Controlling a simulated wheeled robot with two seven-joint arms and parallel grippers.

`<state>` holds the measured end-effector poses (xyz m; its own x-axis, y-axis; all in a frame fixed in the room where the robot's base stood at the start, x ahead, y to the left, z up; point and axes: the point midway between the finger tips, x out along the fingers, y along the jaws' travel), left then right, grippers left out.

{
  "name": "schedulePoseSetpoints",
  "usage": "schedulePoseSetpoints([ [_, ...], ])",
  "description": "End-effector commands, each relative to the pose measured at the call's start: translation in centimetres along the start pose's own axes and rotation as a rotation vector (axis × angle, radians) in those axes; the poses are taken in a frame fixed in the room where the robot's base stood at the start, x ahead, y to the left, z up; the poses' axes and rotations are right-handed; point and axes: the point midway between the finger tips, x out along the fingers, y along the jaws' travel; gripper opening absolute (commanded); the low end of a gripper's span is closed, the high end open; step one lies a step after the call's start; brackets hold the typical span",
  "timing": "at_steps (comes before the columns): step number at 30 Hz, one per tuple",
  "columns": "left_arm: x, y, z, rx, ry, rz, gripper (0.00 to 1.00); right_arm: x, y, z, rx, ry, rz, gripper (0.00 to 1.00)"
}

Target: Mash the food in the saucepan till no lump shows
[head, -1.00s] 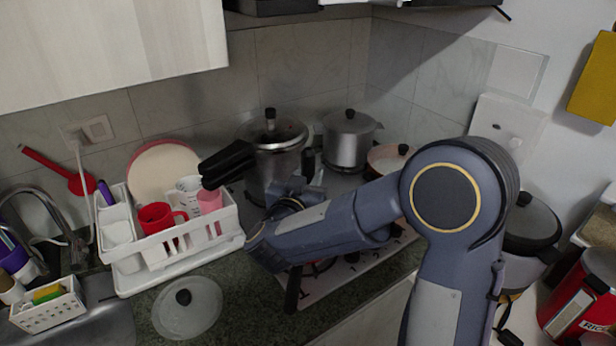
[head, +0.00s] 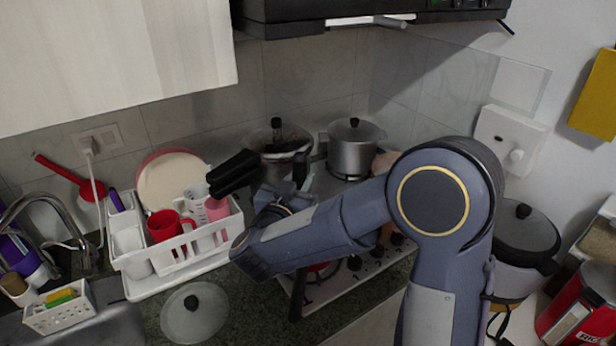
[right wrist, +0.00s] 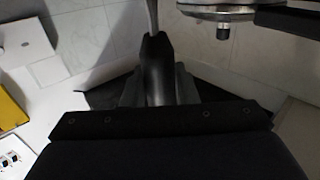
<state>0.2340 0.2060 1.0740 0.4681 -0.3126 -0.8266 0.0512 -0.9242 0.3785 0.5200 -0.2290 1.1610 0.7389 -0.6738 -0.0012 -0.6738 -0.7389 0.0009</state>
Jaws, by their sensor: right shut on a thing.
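My right gripper (head: 287,190) is above the stove, in front of the pressure cooker (head: 278,140). In the right wrist view its fingers (right wrist: 158,88) are shut on the black handle of a utensil (right wrist: 154,50), whose thin metal shaft runs out of the top of the picture. The utensil's working end is not seen, so I cannot confirm that it is a masher. The saucepan and its food cannot be made out; my right arm covers much of the stove (head: 340,283). A dark handle (head: 297,297) juts out below my forearm at the stove's front. My left gripper is not in view.
A lidded steel pot (head: 351,155) stands at the back of the stove. A white dish rack (head: 180,262) with cups and plates is at left. A loose lid (head: 194,318) lies on the front counter. A rice cooker (head: 525,245) stands at right.

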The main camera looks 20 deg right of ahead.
Motion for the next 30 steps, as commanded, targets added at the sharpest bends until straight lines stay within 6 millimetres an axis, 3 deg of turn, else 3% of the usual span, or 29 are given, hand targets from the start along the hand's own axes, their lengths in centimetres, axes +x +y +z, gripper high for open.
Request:
schedulePoseSetpoints([
  [11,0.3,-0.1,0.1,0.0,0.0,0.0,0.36,0.0,0.0,0.4,0.001,0.001,0.0,0.0],
  [30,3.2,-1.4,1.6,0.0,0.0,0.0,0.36,0.0,0.0,4.9,0.0,0.001,0.0,0.0],
])
